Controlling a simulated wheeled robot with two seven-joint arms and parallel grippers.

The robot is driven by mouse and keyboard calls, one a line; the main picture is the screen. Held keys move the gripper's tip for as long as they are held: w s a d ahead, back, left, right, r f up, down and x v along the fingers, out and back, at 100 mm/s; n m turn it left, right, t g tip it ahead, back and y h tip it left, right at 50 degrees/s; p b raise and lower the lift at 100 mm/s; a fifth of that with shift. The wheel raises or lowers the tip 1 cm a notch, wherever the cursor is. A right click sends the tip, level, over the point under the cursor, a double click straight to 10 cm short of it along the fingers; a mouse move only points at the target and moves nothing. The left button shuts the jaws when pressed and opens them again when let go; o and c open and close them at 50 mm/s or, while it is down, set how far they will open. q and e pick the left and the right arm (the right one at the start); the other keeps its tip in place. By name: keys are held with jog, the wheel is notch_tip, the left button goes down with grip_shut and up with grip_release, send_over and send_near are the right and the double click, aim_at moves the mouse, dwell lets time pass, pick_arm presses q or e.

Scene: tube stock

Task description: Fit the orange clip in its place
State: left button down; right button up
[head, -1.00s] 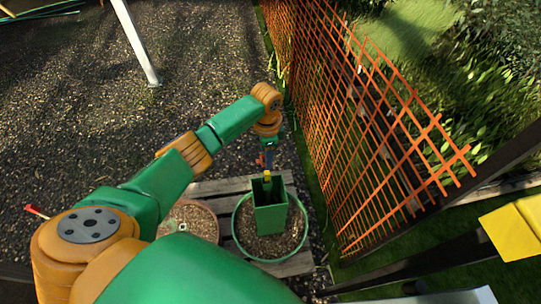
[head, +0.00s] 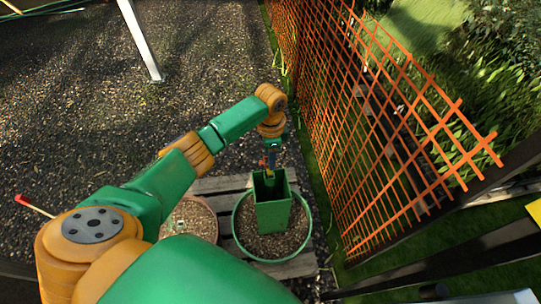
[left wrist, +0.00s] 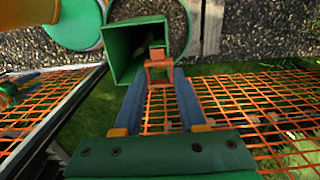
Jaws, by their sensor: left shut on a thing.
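My left gripper (head: 270,164) points down over the tall, open-topped green box (head: 272,213). In the left wrist view, its two blue fingers (left wrist: 160,74) are shut on the orange clip (left wrist: 160,64), a small squared frame. The clip lies over the edge of the green box's mouth (left wrist: 122,50) in that view. I cannot tell whether it touches the box. In the head view the clip is too small to make out clearly. My right gripper is not in view.
The green box stands in a round, green-rimmed pot (head: 236,228) of gravelly soil on wooden slats (head: 222,184). A second round pot (head: 214,222) stands to its left, partly behind my arm. An orange lattice fence (head: 385,130) rises close on the right. Open gravel lies beyond.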

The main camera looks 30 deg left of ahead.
pick_arm(q)
jog(key=shift+p, duration=0.4)
jog(key=shift+f, duration=0.1)
jog(key=shift+f+b, duration=0.6)
jog(key=shift+f, duration=0.2)
jog(key=shift+f, duration=0.1)
jog(key=shift+f+b, duration=1.1)
jog(key=shift+f, duration=0.3)
jog(key=shift+f, duration=0.15)
